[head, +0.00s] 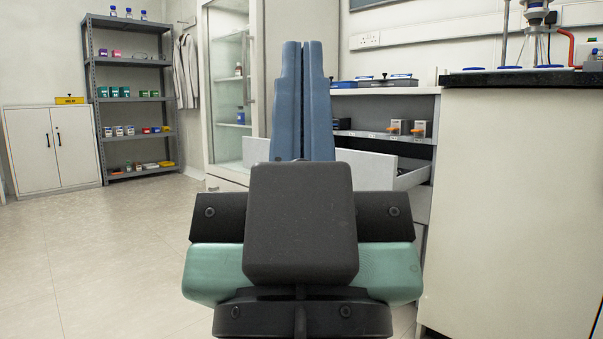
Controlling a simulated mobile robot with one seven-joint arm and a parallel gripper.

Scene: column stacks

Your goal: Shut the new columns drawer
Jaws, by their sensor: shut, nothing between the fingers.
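An open white drawer (411,177) juts out of a white cabinet unit at centre right. Its right side wall and part of its front panel (377,165) show. No label for the drawer is readable. My gripper (305,45) stands in the middle of the view, its two blue fingers pointing up and pressed together, with nothing between them. The fingers and dark wrist hide the middle of the drawer front and much of its inside. I cannot tell whether the fingers touch the drawer.
A dark-topped bench (520,78) with a white side stands close on the right. A glass-fronted cabinet (228,90) is behind on the left. A grey shelf rack (132,62) and a low white cupboard (50,150) stand far left. The floor (110,250) at left is clear.

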